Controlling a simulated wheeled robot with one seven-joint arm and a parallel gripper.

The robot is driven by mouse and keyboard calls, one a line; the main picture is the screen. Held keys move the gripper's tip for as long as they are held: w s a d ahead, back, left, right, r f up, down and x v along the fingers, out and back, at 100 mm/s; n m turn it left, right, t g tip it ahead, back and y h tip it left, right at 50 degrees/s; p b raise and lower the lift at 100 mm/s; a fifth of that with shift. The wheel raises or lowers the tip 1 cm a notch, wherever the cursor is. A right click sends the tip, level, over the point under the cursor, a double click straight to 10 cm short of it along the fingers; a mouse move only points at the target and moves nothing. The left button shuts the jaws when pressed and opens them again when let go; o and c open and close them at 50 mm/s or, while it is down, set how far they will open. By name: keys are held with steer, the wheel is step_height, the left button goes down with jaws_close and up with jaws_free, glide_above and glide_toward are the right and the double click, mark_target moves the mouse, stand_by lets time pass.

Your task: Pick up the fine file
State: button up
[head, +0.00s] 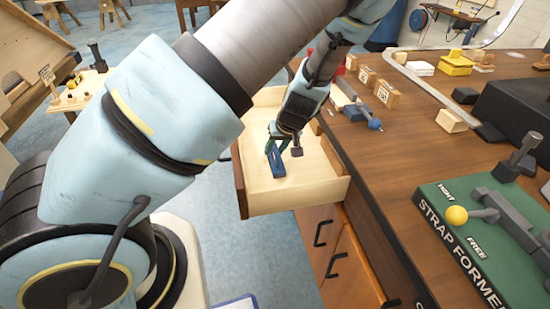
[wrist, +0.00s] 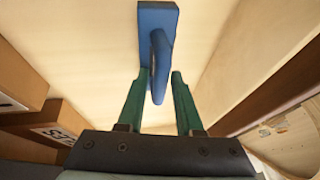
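A blue tool with a flat plate and a raised, curved handle lies in the open drawer (head: 318,190). It is the only loose thing I see in the drawer, and I take it as the fine file (head: 277,165); its working face is hidden. In the wrist view the file (wrist: 158,18) points away from my gripper. My gripper (wrist: 161,74) has green fingers, which are apart, with the blue handle between them, closer to the left finger. I cannot tell whether they touch. In the head view my gripper (head: 277,150) points down into the drawer.
The drawer's walls stand close around my gripper. The workbench top (head: 375,165) is to the right, with wooden blocks (head: 387,93) near its edge and a green strap former (head: 480,235). Blue floor (head: 265,245) is clear in front of the drawer.

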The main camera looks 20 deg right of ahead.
mark_target(275, 147)
jaws_close()
stand_by(0.5)
step_height(275, 147, up, 10)
steer(key=shift+r+b, duration=0.1)
steer(key=shift+b, duration=0.35)
steer(key=shift+c, duration=2)
jaws_free()
jaws_close()
